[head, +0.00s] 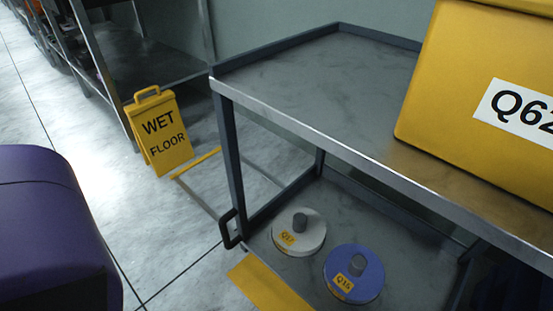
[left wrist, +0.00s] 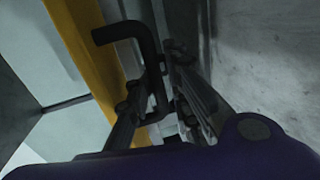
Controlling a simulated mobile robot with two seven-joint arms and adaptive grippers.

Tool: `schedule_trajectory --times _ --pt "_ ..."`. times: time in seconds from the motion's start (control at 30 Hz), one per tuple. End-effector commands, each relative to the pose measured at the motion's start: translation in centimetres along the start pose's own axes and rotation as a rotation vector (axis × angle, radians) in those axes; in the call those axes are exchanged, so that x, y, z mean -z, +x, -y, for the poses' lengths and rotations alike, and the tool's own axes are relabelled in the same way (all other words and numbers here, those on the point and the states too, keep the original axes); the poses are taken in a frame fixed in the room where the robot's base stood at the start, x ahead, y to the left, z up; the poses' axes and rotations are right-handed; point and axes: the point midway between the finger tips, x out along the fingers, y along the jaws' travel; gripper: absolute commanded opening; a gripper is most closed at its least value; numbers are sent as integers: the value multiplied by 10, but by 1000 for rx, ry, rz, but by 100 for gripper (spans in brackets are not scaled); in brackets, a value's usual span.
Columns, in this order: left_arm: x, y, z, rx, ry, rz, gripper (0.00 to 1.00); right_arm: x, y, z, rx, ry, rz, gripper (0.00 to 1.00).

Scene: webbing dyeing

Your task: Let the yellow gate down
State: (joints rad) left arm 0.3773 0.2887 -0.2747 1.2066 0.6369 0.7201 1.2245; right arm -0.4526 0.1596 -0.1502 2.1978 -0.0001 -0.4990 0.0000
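A yellow panel (head: 268,285), seemingly the gate, shows at the near edge of the cart's lower shelf in the head view, cut off by the bottom edge. A black bent handle (head: 230,228) juts from the cart's corner post. In the left wrist view a black bent handle (left wrist: 145,45) stands beside a long yellow strip (left wrist: 82,58). My left gripper (left wrist: 158,85) points toward it with fingers apart; the handle's lower part shows between them, with no clear contact. The gripper itself is not seen in the head view. My right gripper is not in view.
The grey metal cart (head: 285,118) carries a yellow bin (head: 450,100) on top. A white disc (head: 312,240) and a blue disc (head: 367,285) lie on its lower shelf. A yellow wet-floor sign (head: 158,135) stands to the left. Some floor between sign and cart is clear.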

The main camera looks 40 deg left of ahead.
Motion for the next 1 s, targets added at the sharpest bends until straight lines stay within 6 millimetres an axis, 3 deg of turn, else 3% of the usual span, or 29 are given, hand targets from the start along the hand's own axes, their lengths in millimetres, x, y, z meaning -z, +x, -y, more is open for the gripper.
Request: schedule_trajectory --times 0.1,0.47,0.57,1.0 --pt "0 -4 4 10 2 1 30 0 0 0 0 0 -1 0" --pt "1 -5 0 -2 4 -1 30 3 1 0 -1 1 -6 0" --pt "1 -18 0 -1 4 -2 30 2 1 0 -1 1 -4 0" --pt "1 -107 2 8 3 -2 30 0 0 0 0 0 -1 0"
